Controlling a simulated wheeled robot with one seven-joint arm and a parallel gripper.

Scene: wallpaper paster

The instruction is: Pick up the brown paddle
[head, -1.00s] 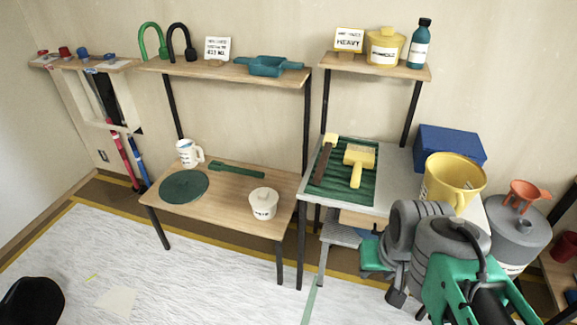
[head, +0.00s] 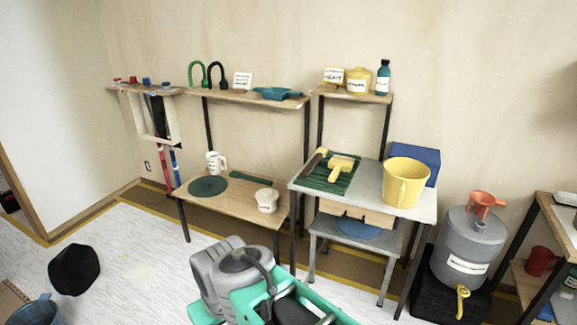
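The brown paddle (head: 314,160) appears to be the long, narrow brown piece at the left of a dark green ribbed tray (head: 347,187), on the grey-topped table. It lies slanted, with a pale yellow piece at its far end. A yellow tool with a handle (head: 341,166) lies close to its right on the same tray. My grey and green arm rises at the bottom middle, in front of the tables and well apart from the paddle. My gripper's fingers do not show.
A yellow bucket (head: 406,183) and a blue box (head: 414,163) share the grey-topped table (head: 370,202). A lower wooden table (head: 233,208) stands left, a grey drum (head: 469,245) right. A shelf (head: 350,95) overhangs the back.

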